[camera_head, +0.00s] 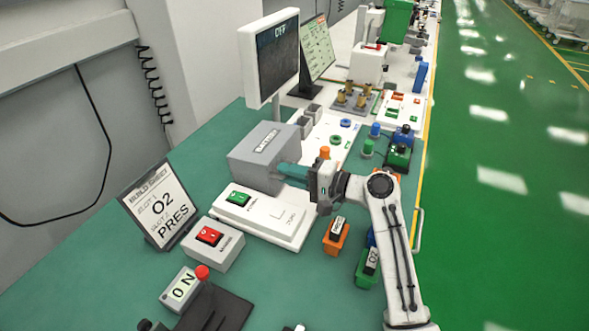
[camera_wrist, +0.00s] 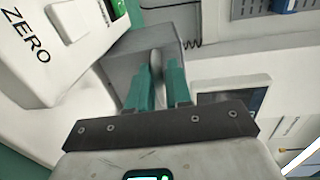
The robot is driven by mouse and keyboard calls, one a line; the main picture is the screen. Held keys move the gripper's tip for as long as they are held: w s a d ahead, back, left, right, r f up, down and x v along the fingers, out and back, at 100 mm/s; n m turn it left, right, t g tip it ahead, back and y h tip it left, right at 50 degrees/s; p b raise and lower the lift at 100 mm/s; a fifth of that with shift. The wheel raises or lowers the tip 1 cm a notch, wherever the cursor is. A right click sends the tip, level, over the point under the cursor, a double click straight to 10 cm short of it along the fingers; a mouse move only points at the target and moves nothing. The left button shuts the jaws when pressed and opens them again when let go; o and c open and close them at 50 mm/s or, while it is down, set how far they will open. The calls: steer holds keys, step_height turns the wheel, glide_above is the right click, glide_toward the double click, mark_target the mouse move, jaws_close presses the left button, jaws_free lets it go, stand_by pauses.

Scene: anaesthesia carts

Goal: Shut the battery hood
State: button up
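The battery hood (camera_head: 262,158) is a grey box with a label on its top, standing behind the white unit with the ZERO marking (camera_head: 285,219). Whether the hood is open or shut is not clear. My gripper (camera_head: 284,174) reaches in from the right, its teal fingertips at the hood's right side. In the wrist view, the fingers (camera_wrist: 157,82) point at the grey hood (camera_wrist: 122,72), with a narrow gap between them. A pale rounded piece shows in that gap; whether the fingers grip it is unclear.
An orange bin (camera_head: 336,238) and a green bin (camera_head: 367,268) lie below my arm. A monitor (camera_head: 270,58) rises behind the hood.

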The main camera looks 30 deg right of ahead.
steer(key=shift+o, duration=1.4)
steer(key=shift+d+r, duration=0.1)
steer(key=shift+r, duration=0.1)
steer(key=shift+o, duration=0.2)
steer(key=shift+d+r, duration=0.1)
steer(key=shift+s+d, duration=0.1)
steer(key=shift+d, duration=0.05)
steer(key=f+b+v, duration=0.1)
steer(key=v, duration=0.9)
steer(key=shift+s+r, duration=0.2)
steer(key=shift+r, duration=0.3)
steer(key=shift+d, duration=0.1)
